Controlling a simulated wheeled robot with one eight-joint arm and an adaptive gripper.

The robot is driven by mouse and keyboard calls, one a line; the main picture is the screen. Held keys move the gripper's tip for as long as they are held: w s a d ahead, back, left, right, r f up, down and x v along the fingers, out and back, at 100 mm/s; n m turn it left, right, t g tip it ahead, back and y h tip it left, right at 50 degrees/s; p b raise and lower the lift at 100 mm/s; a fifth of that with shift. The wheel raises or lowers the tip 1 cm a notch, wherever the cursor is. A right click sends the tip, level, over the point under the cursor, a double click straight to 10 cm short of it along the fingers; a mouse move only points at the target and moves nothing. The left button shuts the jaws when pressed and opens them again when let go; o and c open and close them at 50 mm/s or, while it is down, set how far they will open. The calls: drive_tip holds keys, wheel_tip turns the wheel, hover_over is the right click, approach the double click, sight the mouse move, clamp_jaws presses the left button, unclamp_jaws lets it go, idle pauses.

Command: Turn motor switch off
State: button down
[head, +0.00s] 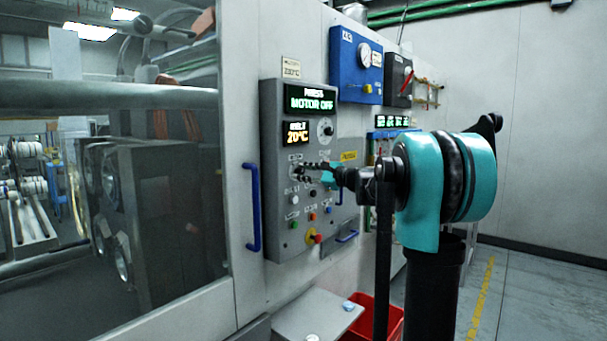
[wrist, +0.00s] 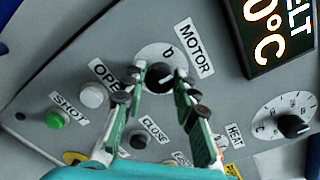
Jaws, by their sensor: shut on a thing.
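The motor switch (wrist: 158,82) is a black rotary knob on a round white dial under a "MOTOR" label in the wrist view. My gripper (wrist: 160,76) has its two green fingers with dark pads on either side of the knob, shut on it. In the head view, my gripper (head: 303,169) reaches from the right to the grey control panel (head: 272,190), and its fingers partly hide the switch. The panel's green display (head: 311,99) reads "PRESS MOTOR OFF".
Below the switch are a white button (wrist: 92,95), a green button (wrist: 55,120) and the dark close button (wrist: 139,140). The heat knob (wrist: 292,126) is to the right. A blue handle (head: 252,207) stands left of the panel. A red bin (head: 388,325) is below.

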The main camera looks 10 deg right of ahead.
drive_tip(key=n, duration=0.6)
drive_tip(key=shift+f+n, duration=0.1)
drive_tip(key=shift+n, duration=0.3)
idle(0.4)
drive_tip(key=c, duration=1.2)
unclamp_jaws()
drive_tip(key=v, duration=1.2)
drive_tip(key=shift+s, duration=0.1)
